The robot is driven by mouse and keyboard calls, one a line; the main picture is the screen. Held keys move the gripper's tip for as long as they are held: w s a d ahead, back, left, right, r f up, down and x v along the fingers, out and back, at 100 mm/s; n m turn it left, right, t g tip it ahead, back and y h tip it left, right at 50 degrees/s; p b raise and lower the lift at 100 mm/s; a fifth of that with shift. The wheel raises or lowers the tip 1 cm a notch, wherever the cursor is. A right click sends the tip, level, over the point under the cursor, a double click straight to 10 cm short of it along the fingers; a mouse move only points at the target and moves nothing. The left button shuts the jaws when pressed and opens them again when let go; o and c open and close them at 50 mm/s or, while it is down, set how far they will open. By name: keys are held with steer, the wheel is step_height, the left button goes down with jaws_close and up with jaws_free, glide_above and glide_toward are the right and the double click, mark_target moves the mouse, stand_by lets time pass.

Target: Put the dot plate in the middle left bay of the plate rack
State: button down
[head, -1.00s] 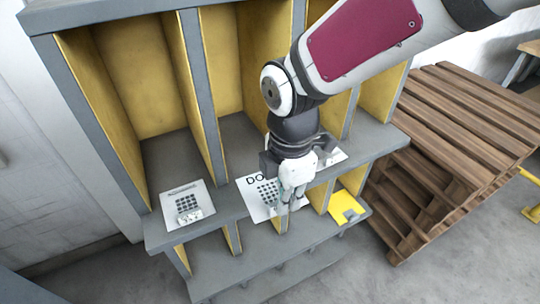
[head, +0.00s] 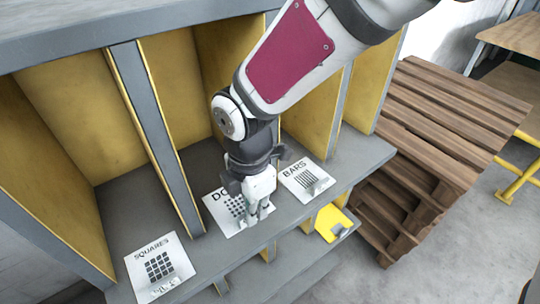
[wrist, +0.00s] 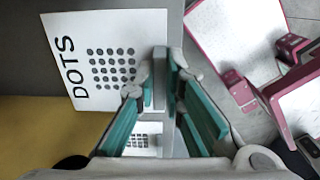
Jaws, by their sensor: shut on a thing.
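The dot plate (head: 222,212) is a white square with the word DOTS and a grid of black dots. In the head view it lies at the front of the middle upper bay. In the wrist view the dot plate (wrist: 110,25) shows at the left, its print turned sideways. My gripper (head: 253,216) points down at the plate's front edge and covers part of it. In the wrist view my gripper (wrist: 165,85), with teal pads, is shut on the plate's front part; the exact grip point is unclear. The grey plate rack (head: 160,130) has yellow-lined bays.
A SQUARES plate (head: 159,263) lies at the front of the bay to the left. A BARS plate (head: 302,176) lies close to the right of my gripper. A yellow plate (head: 330,224) sits lower down. A wooden pallet stack (head: 440,130) stands right of the rack.

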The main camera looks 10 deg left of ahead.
steer(key=shift+f, duration=2.95)
steer(key=shift+f, duration=0.15)
steer(key=c, duration=1.7)
jaws_free()
step_height(320, 180, up, 12)
steer(key=shift+r, duration=0.2)
